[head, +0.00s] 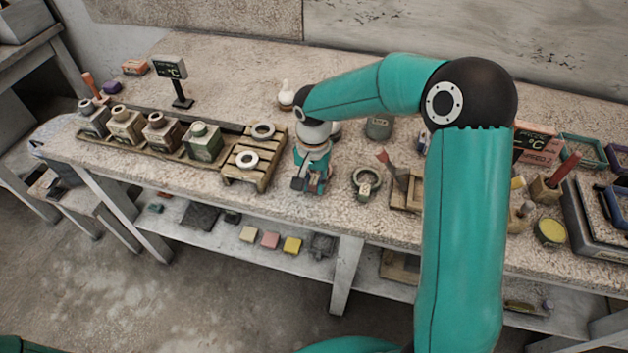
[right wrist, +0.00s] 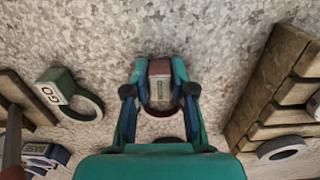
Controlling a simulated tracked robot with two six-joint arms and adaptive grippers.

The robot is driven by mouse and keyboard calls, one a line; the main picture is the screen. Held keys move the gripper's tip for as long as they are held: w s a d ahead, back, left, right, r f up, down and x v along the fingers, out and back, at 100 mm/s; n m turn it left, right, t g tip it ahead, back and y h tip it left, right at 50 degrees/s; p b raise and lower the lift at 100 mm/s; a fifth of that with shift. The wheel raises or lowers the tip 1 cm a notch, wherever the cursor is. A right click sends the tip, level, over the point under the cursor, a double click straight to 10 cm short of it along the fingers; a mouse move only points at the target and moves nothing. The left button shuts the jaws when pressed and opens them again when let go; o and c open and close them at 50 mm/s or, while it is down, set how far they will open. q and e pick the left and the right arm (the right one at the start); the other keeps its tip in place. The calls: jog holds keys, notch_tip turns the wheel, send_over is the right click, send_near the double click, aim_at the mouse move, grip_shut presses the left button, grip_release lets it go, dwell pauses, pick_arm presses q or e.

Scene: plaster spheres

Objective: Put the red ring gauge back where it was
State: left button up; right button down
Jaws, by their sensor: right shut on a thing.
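My right gripper (head: 311,186) is over the bench, between the wooden pallet and the green ring gauge. In the right wrist view its fingers (right wrist: 160,100) are shut on the red ring gauge (right wrist: 160,68), whose red handle and pale label show between them. The gripper mostly hides the gauge in the head view. I cannot tell whether the gauge touches the bench. The green ring gauge (head: 366,182), marked GO in the right wrist view (right wrist: 70,95), lies to the gripper's right in the head view. My left gripper is not in view.
The wooden pallet (head: 266,171) holds two grey rings (head: 263,131). Several square bottles (head: 203,142) stand in a tray further left. A wooden holder (head: 406,192) is right of the green gauge. Bare bench lies between pallet and green gauge.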

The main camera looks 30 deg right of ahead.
jog(key=c, duration=1)
grip_release()
notch_tip(320, 180, up, 12)
jog(key=shift+r, duration=0.1)
